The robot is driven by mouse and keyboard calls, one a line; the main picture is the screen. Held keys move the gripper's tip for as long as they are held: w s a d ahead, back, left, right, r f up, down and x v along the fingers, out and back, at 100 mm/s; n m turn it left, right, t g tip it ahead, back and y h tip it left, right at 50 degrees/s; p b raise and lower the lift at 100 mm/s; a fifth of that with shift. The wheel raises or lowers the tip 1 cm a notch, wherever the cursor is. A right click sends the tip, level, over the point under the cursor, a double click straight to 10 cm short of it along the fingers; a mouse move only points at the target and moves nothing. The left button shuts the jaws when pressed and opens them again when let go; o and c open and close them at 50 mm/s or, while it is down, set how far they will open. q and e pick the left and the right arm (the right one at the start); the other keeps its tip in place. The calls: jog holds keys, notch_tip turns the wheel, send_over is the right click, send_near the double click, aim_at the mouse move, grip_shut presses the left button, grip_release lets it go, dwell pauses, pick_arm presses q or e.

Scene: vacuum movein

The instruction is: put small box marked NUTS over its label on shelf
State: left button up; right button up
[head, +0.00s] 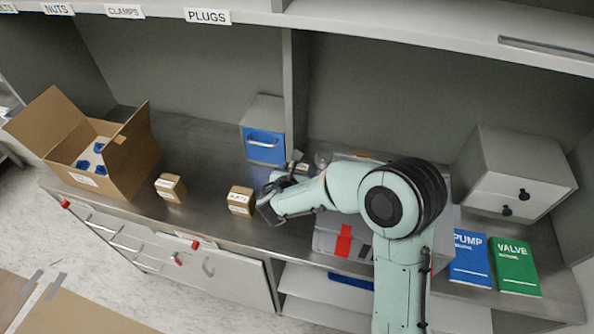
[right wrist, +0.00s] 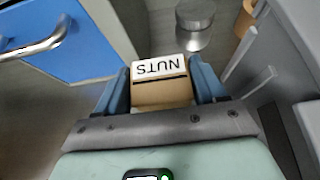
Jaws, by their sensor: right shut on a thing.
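The small brown box with a white NUTS label (right wrist: 160,80) sits between the fingers of my right gripper (right wrist: 160,92) in the right wrist view, its lettering upside down there. In the head view, my right gripper (head: 296,178) is over the counter, right of the blue drawer, and partly hidden by my own arm. A bit of the held box (head: 299,166) shows beyond it. The NUTS label (head: 56,9) is on the front edge of the upper shelf at top left, far from the gripper. My left gripper is not in view.
Two small boxes (head: 171,187) (head: 240,200) and an open carton (head: 90,155) stand on the counter. The blue-fronted drawer unit (head: 264,146) and a vertical divider (head: 295,90) are close to the gripper.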

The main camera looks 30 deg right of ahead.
jog(key=shift+f, duration=0.1)
jog(key=o, duration=1.3)
